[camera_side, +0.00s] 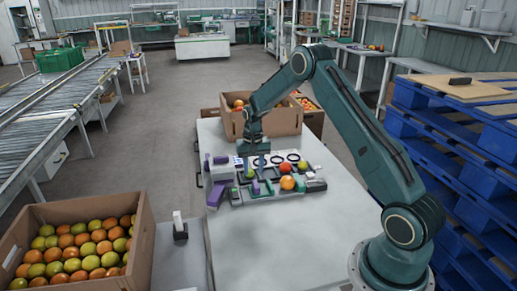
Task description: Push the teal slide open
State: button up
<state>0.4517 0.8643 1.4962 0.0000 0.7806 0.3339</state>
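My teal arm reaches over the white table, and my gripper (257,162) points down at the back part of a small fixture board (285,197). The fingers are small here, and I cannot tell whether they are open or shut, or whether they touch anything. The board carries grey rails, purple pieces (215,194), dark rings (293,158) and a few round fruits, including an orange one (287,183). The teal slide cannot be made out clearly among these small parts; my gripper may hide some of it.
A cardboard box (286,122) with tomatoes stands behind the board. Blue pallets (450,130) stand at the right, roller conveyors (60,100) at the left. The table's front (270,245) is clear.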

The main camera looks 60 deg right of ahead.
notch_tip(320, 180, up, 3)
jog(key=shift+f, duration=0.15)
dwell(0.5)
jog(key=s+a+r+n+t, duration=0.1)
jog(key=s+a+r, duration=0.2)
jog(key=a+r, duration=0.3)
jog(key=s+a+r+n+t, duration=0.1)
jog(key=s+a+r+n, duration=0.2)
jog(key=r, duration=0.5)
jog(key=s+a+r+t, duration=0.1)
jog(key=s+a+r, duration=0.35)
jog(key=r, duration=0.25)
jog(key=s+a+r+n+t, duration=0.1)
jog(key=s+a, duration=0.4)
jog(key=s, duration=0.5)
jog(key=s+a+r+n+t, duration=0.1)
jog(key=s+a+n, duration=0.3)
jog(key=s, duration=0.6)
jog(key=shift+a+r+t, duration=0.3)
jog(key=shift+a+r, duration=0.2)
jog(key=shift+r, duration=0.15)
